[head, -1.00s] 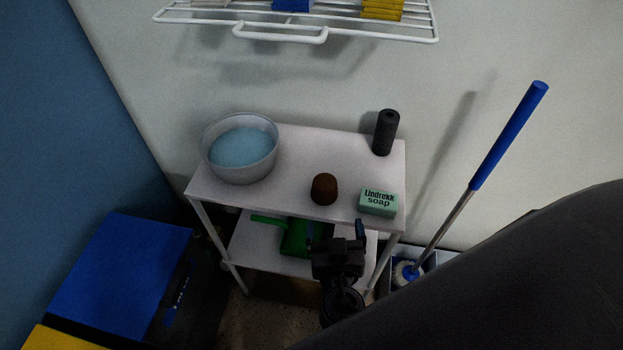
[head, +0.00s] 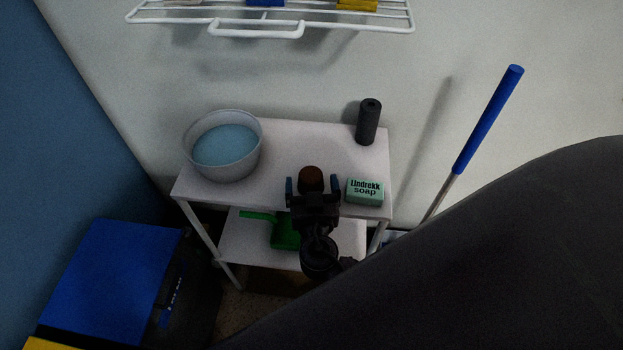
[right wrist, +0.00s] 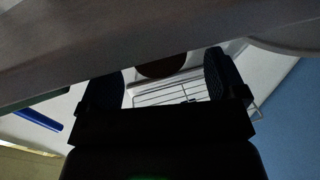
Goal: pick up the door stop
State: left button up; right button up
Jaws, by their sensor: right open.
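The door stop appears to be the short brown cylinder (head: 311,177) standing near the front edge of the white shelf top (head: 285,148). My right gripper (head: 312,186) is open at that front edge, one blue-tipped finger on each side of the brown cylinder in the picture. My gripper's body hides the cylinder's lower part. In the right wrist view, part of the brown cylinder (right wrist: 161,66) shows between the open fingers, partly cut off by a pale surface; contact is not visible. My left gripper is not in view.
A green soap box (head: 365,191) stands close to the right of the gripper. A bowl of blue liquid (head: 224,146) is at left, a dark cylinder (head: 368,122) at back right. A green item (head: 285,232) lies on the lower shelf. A wire rack (head: 270,18) hangs above.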

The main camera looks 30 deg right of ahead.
jog(key=shift+x, duration=1.15)
jog(key=shift+w+d, duration=0.1)
jog(key=shift+w, duration=0.15)
jog(key=c, duration=1.1)
jog(key=shift+c, duration=0.2)
jog(key=shift+w+r+p, duration=0.1)
jog(key=shift+r+p, duration=0.2)
jog(key=shift+r, duration=0.1)
notch_tip(320, 180, up, 9)
jog(key=shift+r+p, duration=0.1)
jog(key=shift+p, duration=0.8)
notch_tip(320, 180, up, 8)
jog(key=p, duration=0.2)
send_over(311, 173)
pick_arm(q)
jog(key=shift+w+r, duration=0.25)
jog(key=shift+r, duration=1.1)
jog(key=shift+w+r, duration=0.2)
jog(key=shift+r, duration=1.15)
pick_arm(e)
jog(key=shift+r, duration=1.05)
